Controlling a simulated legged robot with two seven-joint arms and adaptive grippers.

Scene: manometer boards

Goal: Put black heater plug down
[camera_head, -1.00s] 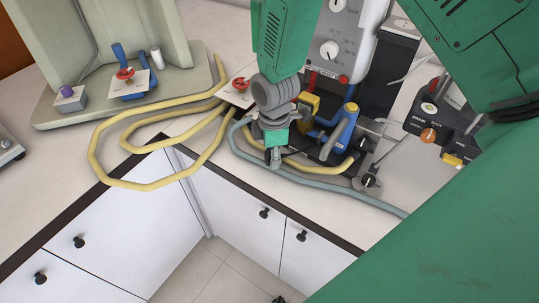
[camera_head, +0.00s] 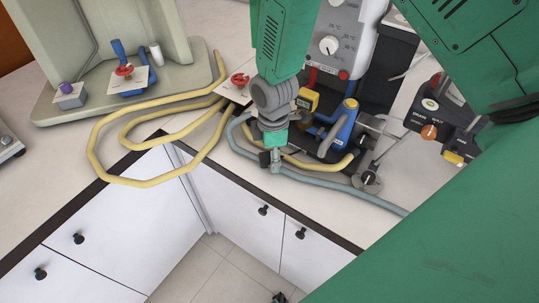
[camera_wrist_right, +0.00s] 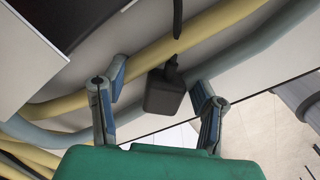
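The black heater plug (camera_wrist_right: 163,92) shows in the right wrist view as a dark block with its cable running up. It lies between the spread fingers of my right gripper (camera_wrist_right: 158,85), closer to the right finger, with a clear gap on the left. The plug is beside a yellow hose, close to the counter's front edge. In the head view my right gripper (camera_head: 271,158) points down at the counter edge, by the hoses. The plug cannot be made out surely there. My left gripper is not in view.
A yellow hose (camera_head: 95,140) and a grey-blue hose (camera_head: 320,184) loop around the gripper. The heater unit (camera_head: 340,50) and a blue valve (camera_head: 345,122) stand just right and behind. A red-valved board (camera_head: 238,84) is at left. Bare counter (camera_head: 45,175) lies far left.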

